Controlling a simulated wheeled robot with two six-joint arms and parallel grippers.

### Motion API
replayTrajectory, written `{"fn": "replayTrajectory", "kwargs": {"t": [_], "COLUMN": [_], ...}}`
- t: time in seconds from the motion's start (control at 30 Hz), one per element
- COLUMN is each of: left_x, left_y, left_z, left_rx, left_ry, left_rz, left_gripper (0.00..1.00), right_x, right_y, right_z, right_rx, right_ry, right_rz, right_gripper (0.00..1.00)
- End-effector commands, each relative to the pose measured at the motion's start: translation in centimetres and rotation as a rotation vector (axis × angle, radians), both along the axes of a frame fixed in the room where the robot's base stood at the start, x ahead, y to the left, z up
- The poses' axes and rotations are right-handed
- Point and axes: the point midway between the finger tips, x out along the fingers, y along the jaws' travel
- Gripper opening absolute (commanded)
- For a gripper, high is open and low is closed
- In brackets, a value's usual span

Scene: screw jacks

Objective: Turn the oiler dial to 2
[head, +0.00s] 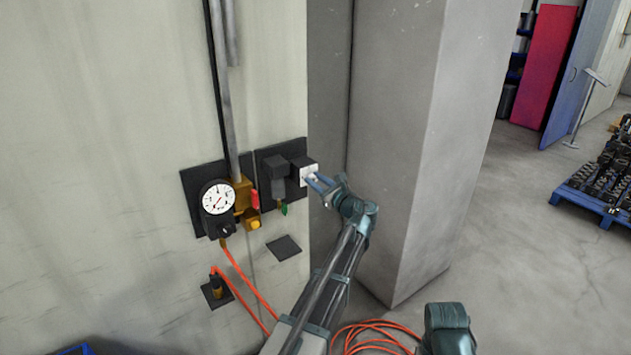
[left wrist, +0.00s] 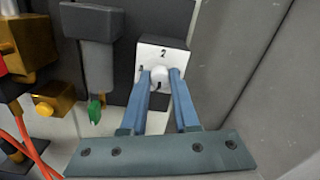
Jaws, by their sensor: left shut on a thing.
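The oiler dial is a small white knob (left wrist: 159,75) on a white square face (left wrist: 176,50) with dark numerals; a 2 shows at its top in the left wrist view. In the head view the white face (head: 305,174) sits at the right end of the black oiler block on the wall. My left gripper (left wrist: 160,78) has its two blue fingers on either side of the knob, shut on it. It also reaches the dial in the head view (head: 313,180). The knob's pointer is too small to read. My right gripper is not clearly in view.
Left of the dial are a grey oiler bowl (head: 278,187) with a green tap (head: 284,209), a brass valve block (head: 241,193) and a round gauge (head: 218,199). Orange hoses (head: 250,284) hang below. A concrete pillar (head: 400,150) stands close on the right.

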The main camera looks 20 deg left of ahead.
Motion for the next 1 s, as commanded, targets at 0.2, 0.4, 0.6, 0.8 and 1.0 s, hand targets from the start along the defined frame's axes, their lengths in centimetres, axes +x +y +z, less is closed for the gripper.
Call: {"fn": "replayTrajectory", "kwargs": {"t": [0.2, 0.4, 0.6, 0.8, 1.0], "left_x": [-0.02, -0.03, -0.03, -0.04, -0.05], "left_y": [-0.01, -0.02, -0.02, -0.01, -0.02], "left_z": [-0.01, -0.01, -0.02, -0.03, -0.04], "left_rx": [-0.014, -0.066, -0.155, -0.253, -0.349], "left_ry": [-0.023, -0.113, -0.263, -0.427, -0.591], "left_rz": [0.000, 0.000, 0.000, 0.001, 0.001], "left_gripper": [0.00, 0.00, 0.00, 0.00, 0.00], "right_x": [0.00, 0.00, 0.00, 0.00, 0.00], "right_y": [0.00, 0.00, 0.00, 0.00, 0.00], "right_z": [-0.01, -0.01, -0.01, -0.01, -0.02], "right_rx": [0.000, 0.000, 0.000, 0.000, 0.000], "right_ry": [0.000, 0.000, 0.000, 0.000, 0.000], "right_rz": [0.000, 0.000, 0.000, 0.000, 0.000], "right_gripper": [0.50, 0.50, 0.50, 0.50, 0.50]}}
